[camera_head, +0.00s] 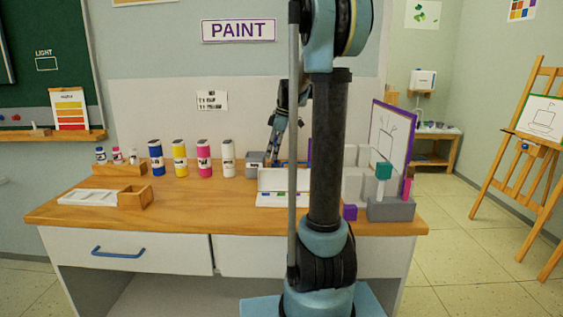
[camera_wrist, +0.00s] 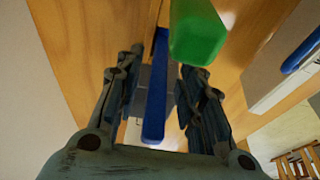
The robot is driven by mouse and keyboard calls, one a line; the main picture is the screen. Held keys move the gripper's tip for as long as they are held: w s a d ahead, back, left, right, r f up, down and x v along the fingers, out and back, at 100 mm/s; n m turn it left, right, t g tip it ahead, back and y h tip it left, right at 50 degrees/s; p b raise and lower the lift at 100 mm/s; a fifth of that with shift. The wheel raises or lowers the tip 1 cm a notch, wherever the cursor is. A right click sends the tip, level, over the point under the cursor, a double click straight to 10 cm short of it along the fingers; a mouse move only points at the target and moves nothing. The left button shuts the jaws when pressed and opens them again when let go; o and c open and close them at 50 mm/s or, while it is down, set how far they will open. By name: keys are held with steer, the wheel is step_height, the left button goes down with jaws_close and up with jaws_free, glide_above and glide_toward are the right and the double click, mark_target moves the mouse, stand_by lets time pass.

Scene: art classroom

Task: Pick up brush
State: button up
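In the wrist view, a long blue bar (camera_wrist: 157,95), which looks like a brush handle, lies between the two fingers of my gripper (camera_wrist: 160,75). The fingers are apart, with a gap on either side of the bar. A thick green piece (camera_wrist: 197,32) is close to the camera and covers part of the right finger's tip; I cannot tell whether it is a brush end. Bristles are not visible. In the head view, my gripper is over the back of the table near a grey container (camera_head: 255,160), partly hidden by my arm.
The wooden table (camera_head: 190,200) holds blue, yellow, pink and white paint bottles (camera_head: 203,158), left of the grey container. An open white box (camera_head: 283,182) is in front. Grey blocks (camera_head: 391,209) and a purple-framed picture (camera_head: 393,135) stand right. Bare wood is free at centre left.

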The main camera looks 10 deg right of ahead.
steer(key=shift+c, duration=0.6)
jaws_close()
step_height(320, 180, up, 10)
